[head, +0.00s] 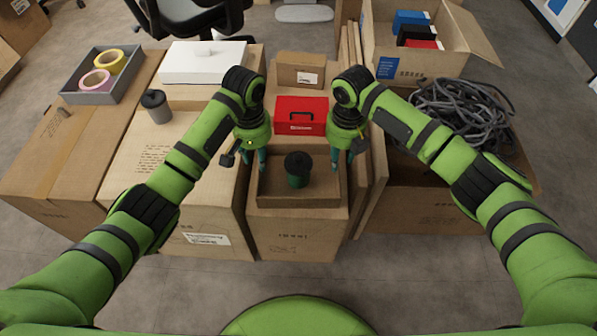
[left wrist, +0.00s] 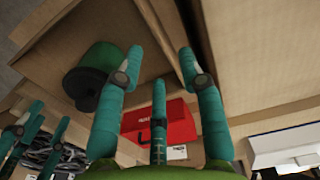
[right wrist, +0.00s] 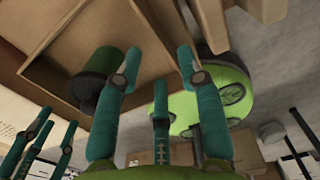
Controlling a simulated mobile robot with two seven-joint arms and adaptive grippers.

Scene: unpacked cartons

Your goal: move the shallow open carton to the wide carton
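The shallow open carton (head: 298,203) stands on a taller carton (head: 295,232) in the middle, with a dark green lidded cup (head: 298,170) inside it. My left gripper (head: 254,158) is at the carton's left side, and my right gripper (head: 343,160) is at its right side. In the left wrist view the carton's wall (left wrist: 164,38) runs between spread fingers. In the right wrist view the opposite wall (right wrist: 155,45) also runs between spread fingers. Both grippers look open, with gaps beside the wall. A wide closed carton (head: 150,160) stands directly left.
A red box (head: 300,115) and a small brown carton (head: 300,70) are behind. A grey cup (head: 156,106), a white box (head: 203,62) and a grey tape tray (head: 92,97) are left. Coiled cable (head: 460,110) fills a carton at right. Flat cardboard stands close right of the taller carton.

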